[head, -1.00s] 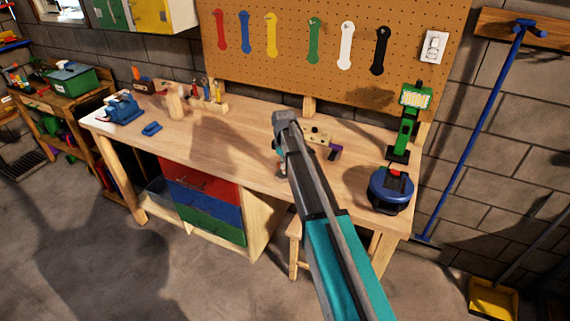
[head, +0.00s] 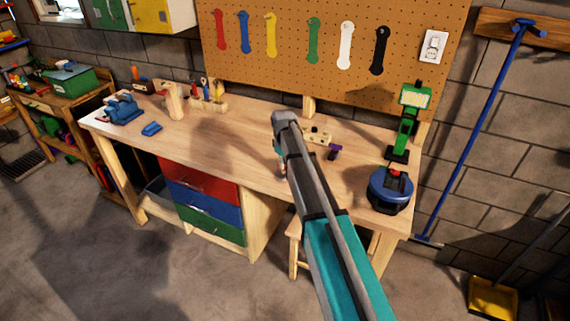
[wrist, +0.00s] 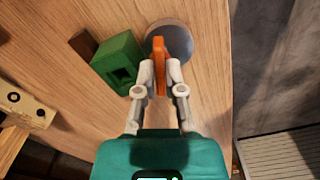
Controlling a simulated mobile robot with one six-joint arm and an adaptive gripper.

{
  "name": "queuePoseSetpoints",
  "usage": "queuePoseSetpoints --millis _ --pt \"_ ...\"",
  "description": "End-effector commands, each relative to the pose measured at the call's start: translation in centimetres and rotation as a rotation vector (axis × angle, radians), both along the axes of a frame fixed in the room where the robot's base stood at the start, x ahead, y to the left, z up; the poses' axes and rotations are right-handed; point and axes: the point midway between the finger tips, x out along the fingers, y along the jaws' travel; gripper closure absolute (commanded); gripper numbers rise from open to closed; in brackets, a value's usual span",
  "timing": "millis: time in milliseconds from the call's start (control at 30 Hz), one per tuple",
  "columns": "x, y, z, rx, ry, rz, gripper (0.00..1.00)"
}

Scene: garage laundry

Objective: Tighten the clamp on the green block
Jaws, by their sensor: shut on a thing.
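In the wrist view, a green block (wrist: 118,65) with a dark square opening stands on the wooden bench top. An upright orange piece (wrist: 159,48), which looks like the clamp's handle, is just right of it, in front of a grey round disc (wrist: 174,38). My gripper (wrist: 159,72) is shut on the orange piece, one finger on each side. The left finger is close to the block; I cannot tell whether they touch. How the orange piece joins the block is hidden.
The workbench (head: 238,135) carries a blue vise (head: 124,108), a wooden piece with holes (head: 318,135), a green lamp (head: 408,122) and a blue round tool (head: 391,190). A holed wooden piece (wrist: 28,104) shows at the wrist view's left. The bench edge runs down the right there.

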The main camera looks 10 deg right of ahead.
Motion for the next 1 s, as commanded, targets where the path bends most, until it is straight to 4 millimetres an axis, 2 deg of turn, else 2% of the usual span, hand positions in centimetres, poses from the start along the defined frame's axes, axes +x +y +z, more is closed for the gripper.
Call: queuePoseSetpoints --millis 700,1000 --pt "-0.12 0.1 -0.01 0.001 0.003 -0.674 1.0" --pt "-0.12 0.06 -0.01 0.0 0.002 -0.882 1.0"
